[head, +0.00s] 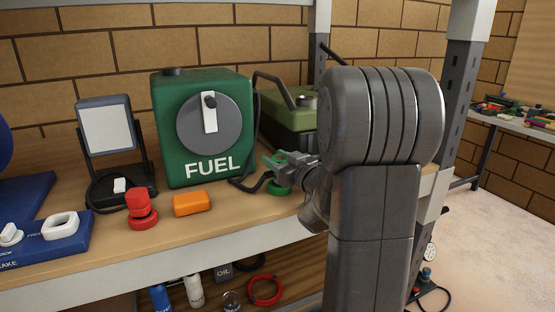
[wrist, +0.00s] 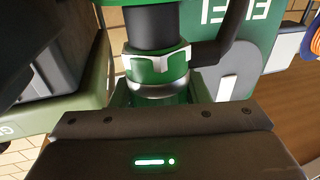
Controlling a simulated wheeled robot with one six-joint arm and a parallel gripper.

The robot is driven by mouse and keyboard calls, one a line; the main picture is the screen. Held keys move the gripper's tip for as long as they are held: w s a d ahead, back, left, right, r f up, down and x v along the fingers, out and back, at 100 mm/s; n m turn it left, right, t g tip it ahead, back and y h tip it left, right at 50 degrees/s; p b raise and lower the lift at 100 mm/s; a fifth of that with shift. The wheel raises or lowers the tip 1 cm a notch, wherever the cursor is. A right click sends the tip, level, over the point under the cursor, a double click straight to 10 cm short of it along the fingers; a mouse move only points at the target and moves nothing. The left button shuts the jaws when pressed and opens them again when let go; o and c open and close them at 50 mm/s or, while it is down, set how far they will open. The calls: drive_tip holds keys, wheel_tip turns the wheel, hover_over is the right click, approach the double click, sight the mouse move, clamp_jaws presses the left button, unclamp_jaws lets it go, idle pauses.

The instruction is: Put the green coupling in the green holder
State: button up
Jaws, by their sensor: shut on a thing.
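The green coupling (head: 271,161) is at the tip of my gripper (head: 284,166), above the shelf top. In the wrist view it is the green, banded round piece (wrist: 158,90) directly in front of my gripper body, with a black cylindrical section beyond it. My gripper is shut on the coupling. A green round piece (head: 279,188), likely the green holder, stands on the shelf below my gripper, partly hidden by my arm. I cannot tell whether the coupling touches it.
The green FUEL box (head: 205,130) stands left of my gripper, with a black hose beside it. An orange block (head: 194,204) and a red stacked piece (head: 141,208) lie further left. An olive can (head: 291,128) stands behind. The shelf front between the orange block and my arm is clear.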

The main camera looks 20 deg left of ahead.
wheel_tip(320, 180, down, 3)
drive_tip(key=shift+s, duration=0.15)
drive_tip(key=o, duration=1.1)
drive_tip(key=shift+s+d+h, duration=0.1)
drive_tip(key=shift+d+h, duration=0.15)
drive_tip(key=shift+h, duration=0.05)
drive_tip(key=shift+d+f, duration=0.2)
drive_tip(key=shift+d, duration=0.1)
drive_tip(key=r+v, duration=0.1)
drive_tip(key=v, duration=0.7)
drive_tip(key=r+v, duration=0.1)
drive_tip(key=v, duration=0.3)
drive_tip(key=shift+s+d+r, duration=0.1)
drive_tip(key=shift+d+r, duration=0.2)
drive_tip(key=shift+r, duration=0.05)
drive_tip(key=x, duration=0.4)
drive_tip(key=f+x, duration=0.1)
drive_tip(key=x, duration=0.8)
drive_tip(key=shift+w+a+f, duration=0.25)
drive_tip(key=shift+w+f, duration=0.05)
drive_tip(key=shift+f, duration=0.1)
